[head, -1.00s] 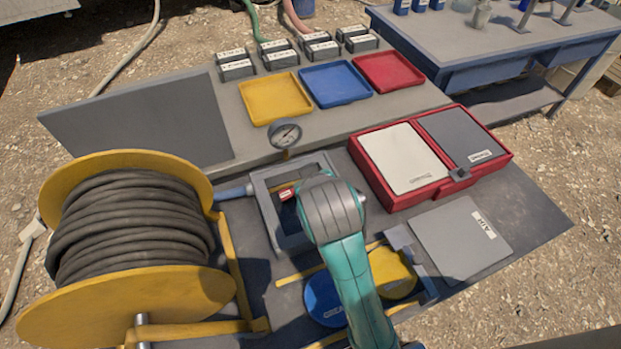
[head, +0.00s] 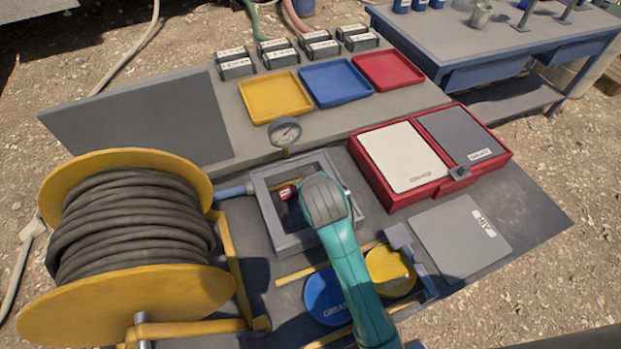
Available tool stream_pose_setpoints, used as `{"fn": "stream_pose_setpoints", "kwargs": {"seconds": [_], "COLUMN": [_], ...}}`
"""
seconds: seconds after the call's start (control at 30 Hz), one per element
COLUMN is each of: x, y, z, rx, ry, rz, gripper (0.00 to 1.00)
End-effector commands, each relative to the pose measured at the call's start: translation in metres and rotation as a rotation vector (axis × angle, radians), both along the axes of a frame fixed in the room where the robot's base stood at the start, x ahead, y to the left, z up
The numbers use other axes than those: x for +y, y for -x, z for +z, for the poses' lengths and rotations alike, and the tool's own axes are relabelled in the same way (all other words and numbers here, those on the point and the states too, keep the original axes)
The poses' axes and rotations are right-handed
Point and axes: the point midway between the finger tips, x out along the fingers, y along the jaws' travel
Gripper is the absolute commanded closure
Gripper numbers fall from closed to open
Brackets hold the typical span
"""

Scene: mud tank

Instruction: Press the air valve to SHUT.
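The air valve (head: 287,191) shows as a small red part with a pale mark, inside a grey open frame (head: 267,212) on the bench. A blue pipe runs into the frame's left side, and a round gauge stands behind it. The valve's right part is hidden by my arm, and I cannot read its position. My teal arm with its grey wrist cap reaches over the frame's right side, just right of the red part. My gripper is hidden beneath the wrist, so neither its fingers nor any contact with the valve shows.
A hose reel (head: 130,235) with yellow flanges stands close on the left. A red case (head: 375,182) lies to the right, beside a grey labelled plate (head: 460,235). Blue (head: 322,290) and yellow (head: 385,265) round lids lie near my arm. Trays and labelled blocks sit behind.

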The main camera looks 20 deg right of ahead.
Motion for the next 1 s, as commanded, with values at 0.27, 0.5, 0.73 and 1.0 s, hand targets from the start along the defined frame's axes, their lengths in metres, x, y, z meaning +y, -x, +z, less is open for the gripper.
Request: {"fn": "stream_pose_setpoints", "kwargs": {"seconds": [0.27,0.5,0.73,1.0], "x": [-0.0002,-0.0058,-0.0056,-0.0056], "y": [0.0001,0.0003,0.0002,-0.0004], "z": [-0.0010,-0.0054,-0.0050,0.0029], "rx": [0.000,0.001,0.001,-0.001], "ry": [0.000,-0.001,0.000,-0.001], "rz": [0.000,-0.001,0.000,0.000], "gripper": [1.00,1.00,1.00,1.00]}}
